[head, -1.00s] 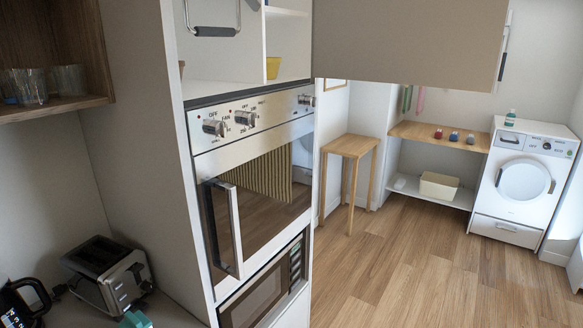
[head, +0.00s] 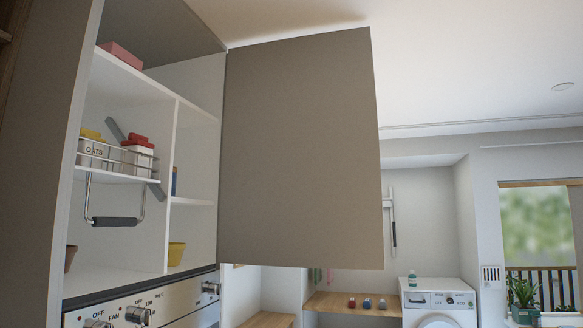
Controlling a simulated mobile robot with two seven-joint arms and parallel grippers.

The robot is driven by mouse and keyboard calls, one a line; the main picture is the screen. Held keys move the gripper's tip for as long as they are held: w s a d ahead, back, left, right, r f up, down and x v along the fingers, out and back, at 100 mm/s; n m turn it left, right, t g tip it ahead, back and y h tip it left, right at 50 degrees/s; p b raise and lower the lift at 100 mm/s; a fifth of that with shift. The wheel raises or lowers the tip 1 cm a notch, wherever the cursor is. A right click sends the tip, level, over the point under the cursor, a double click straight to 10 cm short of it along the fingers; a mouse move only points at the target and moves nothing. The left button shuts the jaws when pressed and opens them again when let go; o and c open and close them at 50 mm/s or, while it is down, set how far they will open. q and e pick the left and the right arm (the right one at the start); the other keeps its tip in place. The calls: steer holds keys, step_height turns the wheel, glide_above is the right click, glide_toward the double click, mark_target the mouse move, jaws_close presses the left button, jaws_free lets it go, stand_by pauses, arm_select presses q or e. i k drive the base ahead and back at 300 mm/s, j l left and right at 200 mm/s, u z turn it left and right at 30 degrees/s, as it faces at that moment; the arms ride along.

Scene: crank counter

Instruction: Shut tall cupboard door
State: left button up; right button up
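The tall cupboard door (head: 302,150) is a flat grey-beige panel. It stands wide open, hinged on the right side of the cupboard opening and swung out to the right. The cupboard (head: 125,88) is white inside, with shelves and an upright divider. A wire pull-down rack in it holds an oats canister (head: 93,150) and a red-lidded container (head: 138,155), with a dark-gripped handle (head: 115,221) hanging below. Neither of my grippers is in view.
An oven control panel (head: 145,308) with knobs lies below the cupboard. A yellow pot (head: 176,254) stands on the cupboard floor. Further back are a wooden shelf (head: 330,308), a white washing machine (head: 437,303) and a window (head: 540,235). The space right of the door looks clear.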

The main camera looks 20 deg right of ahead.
mark_target(301, 174)
steer(key=i+l+z, duration=1)
steer(key=i, duration=0.3)
steer(key=i+z, duration=0.3)
steer(key=i, duration=0.3)
steer(key=i+u, duration=0.25)
steer(key=u, duration=0.2)
steer(key=i+l+u, duration=0.2)
steer(key=u, duration=0.3)
steer(key=i+l+u, duration=0.25)
steer(key=u, duration=0.2)
steer(key=i+l+u, duration=0.1)
steer(key=u, duration=0.35)
steer(key=i+l+u, duration=0.1)
steer(key=l+u, duration=0.2)
steer(key=u, duration=0.15)
steer(key=l+u, duration=0.25)
steer(key=u, duration=0.2)
steer(key=l+u, duration=0.85)
steer(key=k+l, duration=0.1)
steer(key=l, duration=0.2)
steer(key=k+l, duration=0.1)
steer(key=l, duration=0.25)
steer(key=k+l+z, duration=0.1)
steer(key=l, duration=0.2)
